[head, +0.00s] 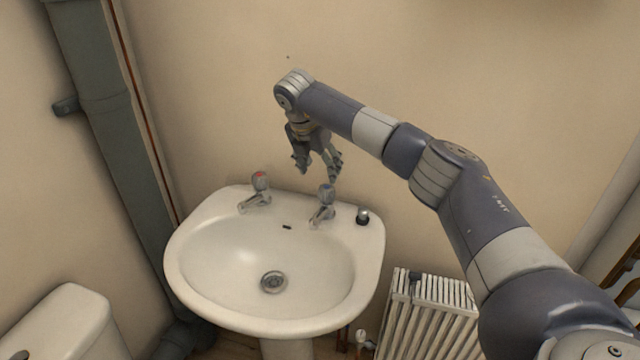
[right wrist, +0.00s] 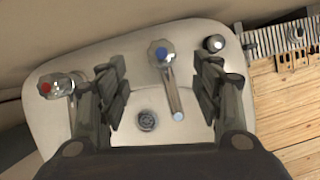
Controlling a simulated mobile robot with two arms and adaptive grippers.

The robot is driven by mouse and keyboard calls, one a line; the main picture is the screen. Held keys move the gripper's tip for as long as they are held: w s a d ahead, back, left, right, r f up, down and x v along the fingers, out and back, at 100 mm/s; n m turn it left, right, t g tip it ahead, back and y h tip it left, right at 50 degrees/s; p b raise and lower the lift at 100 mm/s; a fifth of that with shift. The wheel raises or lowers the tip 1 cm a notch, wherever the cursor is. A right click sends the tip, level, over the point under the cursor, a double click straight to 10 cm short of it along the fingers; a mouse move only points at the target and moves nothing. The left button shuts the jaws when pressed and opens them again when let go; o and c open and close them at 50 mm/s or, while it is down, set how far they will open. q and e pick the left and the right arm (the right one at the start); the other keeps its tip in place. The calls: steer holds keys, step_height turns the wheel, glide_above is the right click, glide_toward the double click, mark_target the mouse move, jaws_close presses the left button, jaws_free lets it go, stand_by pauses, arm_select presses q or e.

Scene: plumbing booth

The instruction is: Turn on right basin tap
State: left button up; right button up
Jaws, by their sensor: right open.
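The right basin tap (head: 325,203) is chrome and stands at the back right of the white basin (head: 200,278). In the right wrist view its knob (right wrist: 161,53) has a blue cap, and its spout points down the picture. The left tap (head: 259,187) has a red cap and also shows in the right wrist view (right wrist: 58,87). My right gripper (head: 318,176) is open and empty, pointing down above the back of the basin. In the right wrist view its fingers (right wrist: 160,105) lie on either side of the right tap, apart from it. My left gripper is not in view.
A white radiator (head: 430,318) stands right of the basin. A grey pipe (head: 118,130) runs down the left. A white cistern (head: 68,325) is at the lower left.

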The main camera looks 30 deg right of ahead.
mark_target(326, 188)
steer(key=p+x, duration=0.1)
steer(key=x, duration=0.8)
steer(key=shift+s+f, duration=0.1)
steer(key=shift+f, duration=0.35)
steer(key=c, duration=1.1)
